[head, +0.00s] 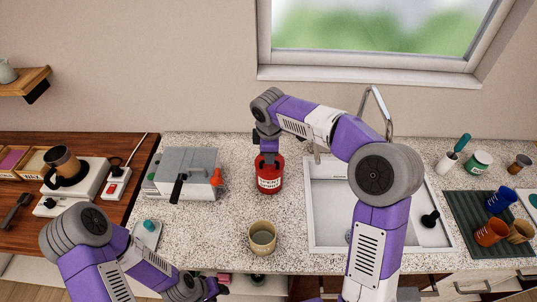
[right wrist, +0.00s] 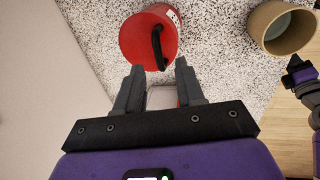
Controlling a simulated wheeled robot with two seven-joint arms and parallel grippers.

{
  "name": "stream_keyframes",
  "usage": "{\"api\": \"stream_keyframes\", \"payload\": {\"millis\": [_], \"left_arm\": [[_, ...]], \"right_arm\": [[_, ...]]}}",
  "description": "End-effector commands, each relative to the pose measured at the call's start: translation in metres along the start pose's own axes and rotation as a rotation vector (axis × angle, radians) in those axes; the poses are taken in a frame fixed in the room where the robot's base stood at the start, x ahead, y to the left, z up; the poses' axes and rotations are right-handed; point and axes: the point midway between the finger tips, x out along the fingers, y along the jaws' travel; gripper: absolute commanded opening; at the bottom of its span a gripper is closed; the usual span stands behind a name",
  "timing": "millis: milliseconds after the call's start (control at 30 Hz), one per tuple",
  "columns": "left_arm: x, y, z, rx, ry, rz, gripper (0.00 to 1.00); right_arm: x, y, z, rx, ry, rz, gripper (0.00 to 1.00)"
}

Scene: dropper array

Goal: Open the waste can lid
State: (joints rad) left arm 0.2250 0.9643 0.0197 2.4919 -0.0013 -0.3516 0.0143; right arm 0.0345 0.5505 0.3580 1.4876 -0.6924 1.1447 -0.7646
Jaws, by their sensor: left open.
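The red waste can (head: 269,183) with a white label stands upright on the counter left of the sink. In the right wrist view its round red lid (right wrist: 137,40) looks shut, with a black handle strip (right wrist: 157,46) across it. My right gripper (right wrist: 160,66) is open, its two fingertips apart at the lid's near edge, either side of the strip's end. I cannot tell if they touch. In the head view my right gripper (head: 268,147) is at the can's top, partly hiding the lid. My left gripper (head: 217,288) is open, low near the counter's front edge, away from the can.
A beige pot (head: 262,238) stands in front of the can. A grey metal box (head: 187,172) with a black handle and an orange-red part is to the left. The sink (head: 325,205) is to the right. Cups lie on a dark mat (head: 470,215) further right.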

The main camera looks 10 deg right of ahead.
Motion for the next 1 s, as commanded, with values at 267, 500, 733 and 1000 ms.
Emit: {"api": "stream_keyframes", "payload": {"millis": [267, 500, 733, 1000], "left_arm": [[0.003, -0.001, -0.001, 0.0, 0.001, 0.0, 0.43], [0.004, -0.001, -0.001, 0.0, 0.001, 0.0, 0.43], [0.004, -0.001, -0.001, 0.0, 0.001, 0.0, 0.43], [0.004, -0.001, -0.001, 0.0, 0.002, 0.0, 0.43]], "right_arm": [[0.037, -0.001, 0.0, 0.001, -0.001, -0.002, 0.38], [0.042, 0.0, 0.0, 0.001, 0.0, 0.0, 0.38], [0.042, 0.0, 0.0, 0.001, 0.0, 0.0, 0.2], [0.041, 0.0, 0.0, 0.001, 0.0, 0.0, 0.0]]}}
